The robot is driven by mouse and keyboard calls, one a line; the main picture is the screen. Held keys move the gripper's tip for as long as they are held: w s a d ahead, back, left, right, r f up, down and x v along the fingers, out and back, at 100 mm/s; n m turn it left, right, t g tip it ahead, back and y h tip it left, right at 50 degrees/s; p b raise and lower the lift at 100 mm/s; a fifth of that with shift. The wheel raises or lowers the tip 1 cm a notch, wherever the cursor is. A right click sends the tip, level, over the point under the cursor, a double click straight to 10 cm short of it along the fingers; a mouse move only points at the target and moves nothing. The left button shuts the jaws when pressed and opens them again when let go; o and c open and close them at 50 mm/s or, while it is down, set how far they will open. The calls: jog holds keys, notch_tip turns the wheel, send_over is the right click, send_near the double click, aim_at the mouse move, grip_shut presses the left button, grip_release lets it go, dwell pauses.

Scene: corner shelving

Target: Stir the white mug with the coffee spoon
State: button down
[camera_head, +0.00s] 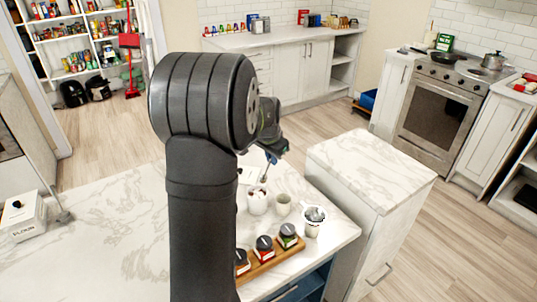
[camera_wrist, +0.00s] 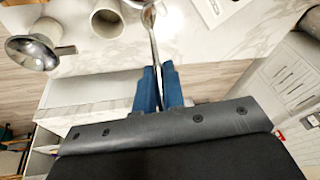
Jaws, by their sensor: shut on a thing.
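My gripper (camera_head: 272,152) is above the counter, behind and above the white mug (camera_head: 258,203). In the wrist view its blue fingers (camera_wrist: 159,88) are shut on the handle of the metal coffee spoon (camera_wrist: 154,48). The spoon's far end points toward the top edge, where a white rounded shape, probably the mug, is partly cut off. In the head view the spoon is thin and points down toward the mug; I cannot tell if its tip is inside. The mug stands upright, and its contents are unclear.
A beige-green cup (camera_head: 283,204) stands beside the mug, also seen in the wrist view (camera_wrist: 107,19). A cup with a metal strainer (camera_head: 314,219) is right of it. A wooden tray (camera_head: 262,269) with several jars lies in front. A flour box (camera_head: 22,217) is far left.

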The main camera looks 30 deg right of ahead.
aim_at(265, 181)
jog(key=shift+s+a+f, duration=0.1)
jog(key=shift+a+f, duration=0.1)
jog(key=shift+f, duration=0.9)
jog(key=shift+a+f, duration=0.25)
jog(key=shift+f, duration=0.85)
jog(key=shift+s+a+f, duration=0.1)
jog(key=shift+a+f, duration=0.1)
jog(key=shift+f, duration=0.9)
jog(key=shift+w+a+f, duration=0.2)
jog(key=shift+a+f, duration=0.1)
jog(key=shift+f, duration=0.35)
jog(key=shift+a+f, duration=0.2)
jog(key=shift+f, duration=0.3)
jog(key=shift+a+f, duration=0.15)
jog(key=shift+f, duration=0.3)
jog(key=shift+s+a+f, duration=0.1)
jog(key=shift+f, duration=0.05)
